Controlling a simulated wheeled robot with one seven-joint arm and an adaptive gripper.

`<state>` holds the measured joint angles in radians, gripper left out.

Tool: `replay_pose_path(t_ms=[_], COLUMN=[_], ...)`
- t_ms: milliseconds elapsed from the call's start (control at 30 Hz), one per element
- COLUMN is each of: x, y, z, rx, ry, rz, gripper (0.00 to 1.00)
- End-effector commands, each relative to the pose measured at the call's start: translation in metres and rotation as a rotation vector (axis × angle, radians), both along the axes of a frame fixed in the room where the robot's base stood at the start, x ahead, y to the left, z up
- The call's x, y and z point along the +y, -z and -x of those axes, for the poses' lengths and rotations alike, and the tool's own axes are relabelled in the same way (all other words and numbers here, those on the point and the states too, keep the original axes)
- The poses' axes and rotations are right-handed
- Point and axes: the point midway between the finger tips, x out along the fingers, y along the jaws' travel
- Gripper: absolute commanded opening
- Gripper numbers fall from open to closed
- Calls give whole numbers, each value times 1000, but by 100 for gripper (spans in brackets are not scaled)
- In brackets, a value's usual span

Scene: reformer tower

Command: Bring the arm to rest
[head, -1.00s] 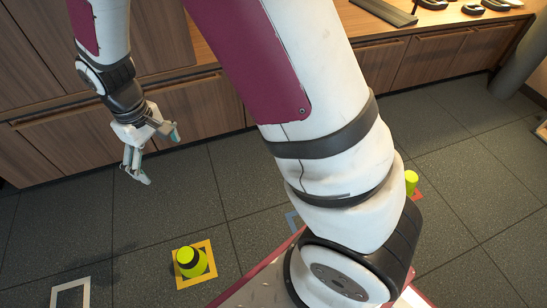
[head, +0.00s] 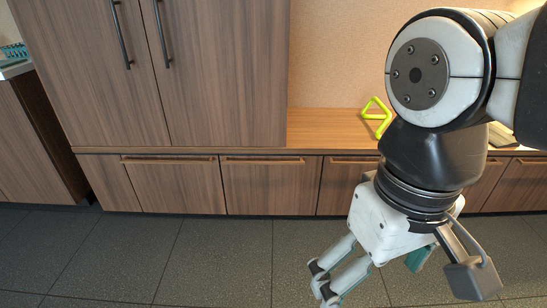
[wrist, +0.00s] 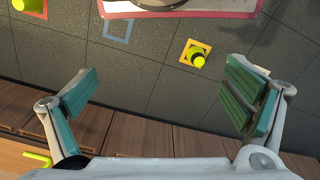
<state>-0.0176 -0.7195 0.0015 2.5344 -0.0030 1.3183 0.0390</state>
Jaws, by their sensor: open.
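My gripper (head: 365,282) hangs at the lower right of the head view, pointing down over the dark tiled floor. In the wrist view its two teal-padded fingers (wrist: 160,105) stand wide apart with only floor and cabinet fronts between them. It is open and holds nothing. My arm comes in from the upper right of the head view and hides part of the counter.
Wooden cabinets (head: 215,85) and a counter (head: 330,128) run behind the gripper. A yellow-green angular object (head: 377,116) stands on the counter. In the wrist view, a yellow-green cylinder (wrist: 198,60) stands in a yellow floor square (wrist: 184,55); a blue square (wrist: 118,27) is empty.

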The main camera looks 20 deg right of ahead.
Motion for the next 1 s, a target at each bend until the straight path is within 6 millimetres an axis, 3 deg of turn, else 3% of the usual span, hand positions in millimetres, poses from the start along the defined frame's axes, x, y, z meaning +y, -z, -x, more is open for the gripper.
replay_pose_path(t_ms=[200, 1000], x=[-1, -1], y=[2, 2], z=[19, 19], rx=[0, -1], ry=[25, 24], rz=[-2, -2], gripper=[95, 95])
